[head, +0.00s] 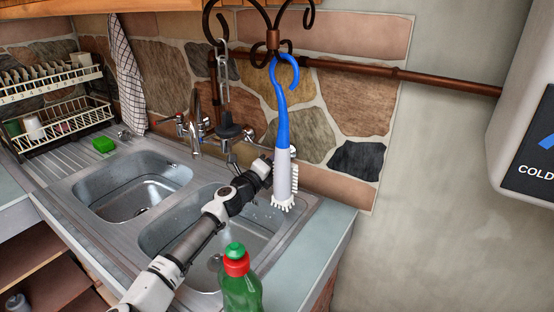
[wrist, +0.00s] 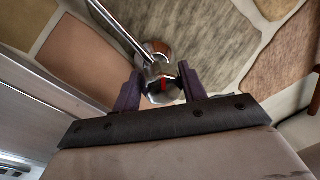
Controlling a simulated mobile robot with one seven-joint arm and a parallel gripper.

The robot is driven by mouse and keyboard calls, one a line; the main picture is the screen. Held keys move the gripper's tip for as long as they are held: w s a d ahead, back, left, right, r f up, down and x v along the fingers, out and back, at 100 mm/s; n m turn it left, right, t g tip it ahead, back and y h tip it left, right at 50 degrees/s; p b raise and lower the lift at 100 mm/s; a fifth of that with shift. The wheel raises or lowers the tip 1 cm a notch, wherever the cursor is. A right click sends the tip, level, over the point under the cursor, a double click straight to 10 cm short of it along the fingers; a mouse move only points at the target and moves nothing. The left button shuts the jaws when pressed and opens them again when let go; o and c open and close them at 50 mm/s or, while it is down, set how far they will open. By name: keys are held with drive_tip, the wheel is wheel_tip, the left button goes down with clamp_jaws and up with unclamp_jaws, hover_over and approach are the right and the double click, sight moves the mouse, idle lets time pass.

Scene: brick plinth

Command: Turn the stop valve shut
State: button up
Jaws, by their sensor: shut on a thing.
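In the wrist view, a chrome valve knob with a red mark (wrist: 161,88) sits between the two dark fingers of my gripper (wrist: 164,86). The fingers are on either side of it, and my gripper is shut on it. A chrome rod (wrist: 118,30) runs from it to the upper left, and a copper-coloured round part shows behind it. In the head view, my arm reaches over the right sink basin, with my gripper (head: 264,163) near the stone wall. The hanging brush partly covers the gripper's end there, so the held knob is not clear.
A blue and white brush (head: 282,130) hangs from a dark scrolled hook (head: 272,40) right beside my gripper. A green bottle (head: 238,283) stands in front, near my arm. The sink tap (head: 196,122), green sponge (head: 103,144) and dish rack (head: 50,95) are to the left.

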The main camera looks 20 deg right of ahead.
drive_tip(key=n+p, duration=0.1)
drive_tip(key=n, duration=0.2)
drive_tip(key=n+t+p, duration=0.1)
drive_tip(key=n, duration=0.3)
drive_tip(key=shift+n+t+y, duration=0.3)
drive_tip(key=shift+y, duration=0.1)
idle(0.3)
drive_tip(key=o, duration=0.7)
drive_tip(key=shift+a, duration=0.1)
drive_tip(key=b+v, duration=0.4)
drive_tip(key=v, duration=0.9)
drive_tip(key=shift+s+a+b, duration=0.25)
drive_tip(key=shift+a+b, duration=0.05)
